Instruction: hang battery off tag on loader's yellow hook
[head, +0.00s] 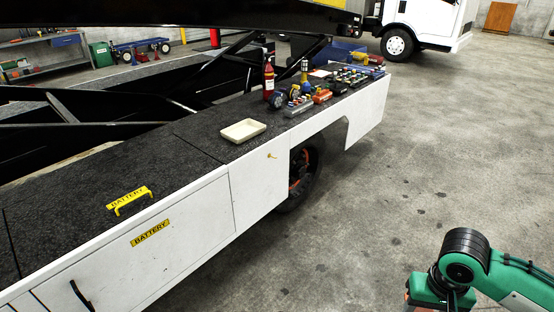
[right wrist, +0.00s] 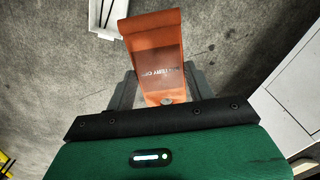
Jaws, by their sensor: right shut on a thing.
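An orange tag (right wrist: 157,50) with upside-down dark lettering, partly legible as battery off, is in my right gripper (right wrist: 165,88). The grey fingers are shut on its near end, and the tag sticks out beyond them. In the head view my right arm is at the lower right, over the floor and apart from the loader; its fingers are not clear there. A small yellow hook (head: 271,156) is on the loader's white side panel (head: 257,180), below the tray, with nothing hanging on it. My left gripper is out of view.
A cream tray (head: 243,130) stands on the loader's dark top (head: 80,180). A yellow battery handle (head: 130,197) and a yellow battery label (head: 150,233) are nearer. A red extinguisher (head: 268,78) and several small items stand farther back. The concrete floor (head: 400,180) right of the loader is clear.

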